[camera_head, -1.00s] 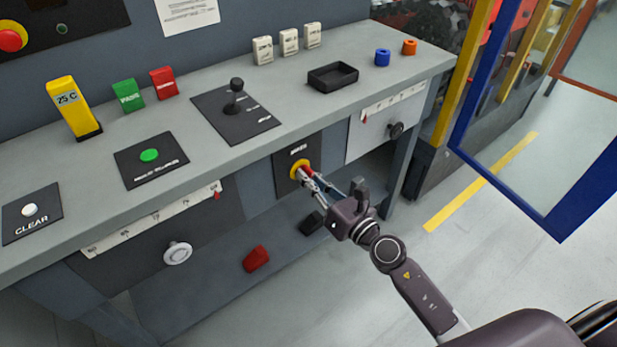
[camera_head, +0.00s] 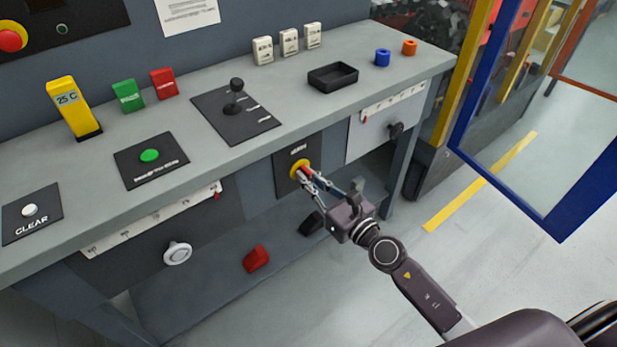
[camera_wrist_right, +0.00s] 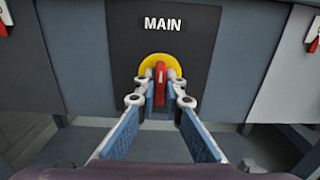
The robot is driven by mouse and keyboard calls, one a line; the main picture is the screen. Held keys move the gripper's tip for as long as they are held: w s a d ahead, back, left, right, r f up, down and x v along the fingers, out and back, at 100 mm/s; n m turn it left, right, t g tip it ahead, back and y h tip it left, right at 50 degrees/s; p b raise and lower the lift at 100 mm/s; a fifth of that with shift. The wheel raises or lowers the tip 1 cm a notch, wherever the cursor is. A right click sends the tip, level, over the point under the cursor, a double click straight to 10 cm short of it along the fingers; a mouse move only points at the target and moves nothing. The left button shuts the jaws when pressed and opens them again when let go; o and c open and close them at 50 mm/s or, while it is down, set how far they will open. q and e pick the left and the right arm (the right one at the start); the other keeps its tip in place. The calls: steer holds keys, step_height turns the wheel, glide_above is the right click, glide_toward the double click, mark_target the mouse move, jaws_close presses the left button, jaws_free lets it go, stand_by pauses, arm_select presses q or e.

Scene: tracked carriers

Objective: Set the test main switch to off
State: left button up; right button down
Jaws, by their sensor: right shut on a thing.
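The main switch is a red handle on a round yellow plate (camera_head: 297,165), set in a dark panel on the bench front. In the right wrist view the red handle (camera_wrist_right: 160,84) stands upright in front of the yellow plate (camera_wrist_right: 160,62), under the label "MAIN" (camera_wrist_right: 162,23). My right gripper (camera_head: 308,175) reaches it from the front. Its two fingertips (camera_wrist_right: 160,86) are on both sides of the handle, shut on it. No on or off marks are readable. My left gripper is not in view.
Above the switch, the bench top (camera_head: 215,160) holds a black lever panel (camera_head: 250,126) and a black tray (camera_head: 332,86). Drawers with scales flank the switch panel. A red pedal (camera_head: 256,259) and a black pedal (camera_head: 312,223) are below. A blue door frame (camera_head: 500,190) stands open at right.

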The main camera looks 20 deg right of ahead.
steer(key=shift+f, duration=0.1)
steer(key=c, duration=2)
jaws_free()
steer(key=shift+c, duration=0.2)
steer(key=shift+s, duration=0.1)
steer(key=v, duration=1.2)
steer(key=shift+d, duration=0.1)
